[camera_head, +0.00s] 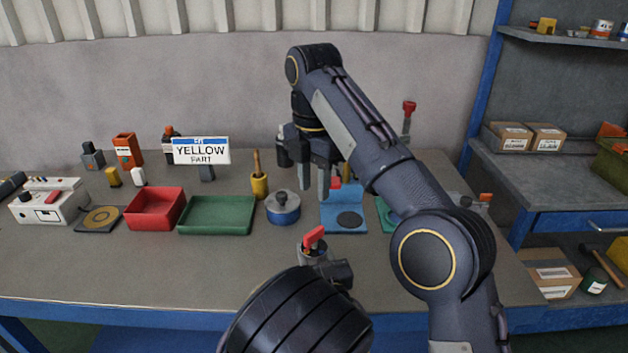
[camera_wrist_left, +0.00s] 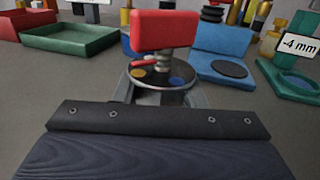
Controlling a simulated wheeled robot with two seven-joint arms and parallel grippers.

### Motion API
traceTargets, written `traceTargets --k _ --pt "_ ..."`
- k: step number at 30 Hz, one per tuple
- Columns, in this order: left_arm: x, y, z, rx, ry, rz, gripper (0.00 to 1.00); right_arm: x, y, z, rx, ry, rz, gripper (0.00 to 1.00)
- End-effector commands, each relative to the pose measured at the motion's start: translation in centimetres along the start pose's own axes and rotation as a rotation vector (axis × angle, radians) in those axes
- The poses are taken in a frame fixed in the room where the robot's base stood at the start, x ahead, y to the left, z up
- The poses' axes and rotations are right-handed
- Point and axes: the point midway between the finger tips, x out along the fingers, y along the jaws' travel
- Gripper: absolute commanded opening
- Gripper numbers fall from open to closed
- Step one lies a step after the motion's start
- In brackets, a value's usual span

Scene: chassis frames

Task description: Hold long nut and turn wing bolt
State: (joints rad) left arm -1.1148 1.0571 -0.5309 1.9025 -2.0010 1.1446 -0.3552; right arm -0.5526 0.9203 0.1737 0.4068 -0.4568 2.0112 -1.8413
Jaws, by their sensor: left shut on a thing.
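A red wing bolt (camera_head: 314,237) stands upright, its threaded shank in the top of the grey long nut (camera_head: 312,254). In the left wrist view the wing bolt (camera_wrist_left: 164,31) has a wide red head, and the nut's round top (camera_wrist_left: 160,77) carries yellow and blue dots. My left gripper (camera_head: 316,259) is shut on the long nut near the table's front; its jaws are partly hidden. My right gripper (camera_head: 316,184) points down, farther back and above the bolt. Its fingers are apart, with nothing seen between them.
A red tray (camera_head: 155,222) and green tray (camera_head: 215,231) lie to the left. A blue pot (camera_head: 283,215) and blue stand (camera_head: 343,228) are behind the nut. A "YELLOW PART" sign (camera_head: 201,163) stands at the back. My right arm hides the table's right part.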

Motion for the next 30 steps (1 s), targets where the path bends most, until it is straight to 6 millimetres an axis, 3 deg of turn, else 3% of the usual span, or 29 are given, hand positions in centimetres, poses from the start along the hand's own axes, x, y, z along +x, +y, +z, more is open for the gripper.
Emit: traceTargets --k 2,3,9,20,30 --pt "0.0 0.0 0.0 0.0 -0.001 0.0 0.06 0.0 0.0 0.0 0.0 0.0 0.0 0.34" --pt "0.0 0.0 0.0 0.0 0.0 0.0 0.4 0.0 0.0 0.0 0.0 0.0 0.0 0.34" --pt "0.0 0.0 0.0 0.0 0.0 0.0 0.63 0.0 0.0 0.0 0.0 0.0 0.0 0.34" --pt "-0.8 -0.1 0.0 0.0 0.001 -0.001 0.63 0.0 0.0 0.0 0.0 0.0 0.0 0.34" --pt "-7.6 -0.1 0.0 -0.001 0.001 -0.005 0.63 0.0 0.0 0.0 0.0 0.0 0.0 0.34"
